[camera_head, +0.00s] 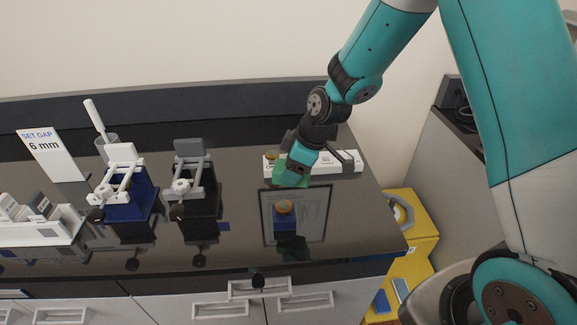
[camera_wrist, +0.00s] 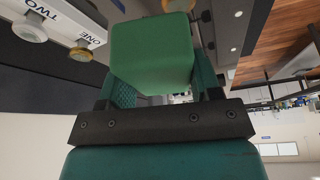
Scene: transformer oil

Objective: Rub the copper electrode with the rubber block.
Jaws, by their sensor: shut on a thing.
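A green block (camera_wrist: 150,52), which I take to be the rubber block, is clamped between the fingers of my gripper (camera_wrist: 165,84). In the head view my gripper (camera_head: 293,176) holds the green block (camera_head: 283,173) low over the counter, behind a coppery round electrode (camera_head: 284,206). The electrode sits on a small dark blue holder (camera_head: 285,219). In the wrist view a coppery round part (camera_wrist: 178,5) shows at the top edge, just beyond the block. Whether block and electrode touch is unclear; they look apart in the head view.
The holder stands on a framed sheet (camera_head: 310,223) near the counter's right edge. A white labelled tray (camera_head: 340,163) lies behind my gripper. Two clamp stands, blue (camera_head: 135,207) and black (camera_head: 195,208), stand left. A "6 mm" card (camera_head: 52,155) is farther left.

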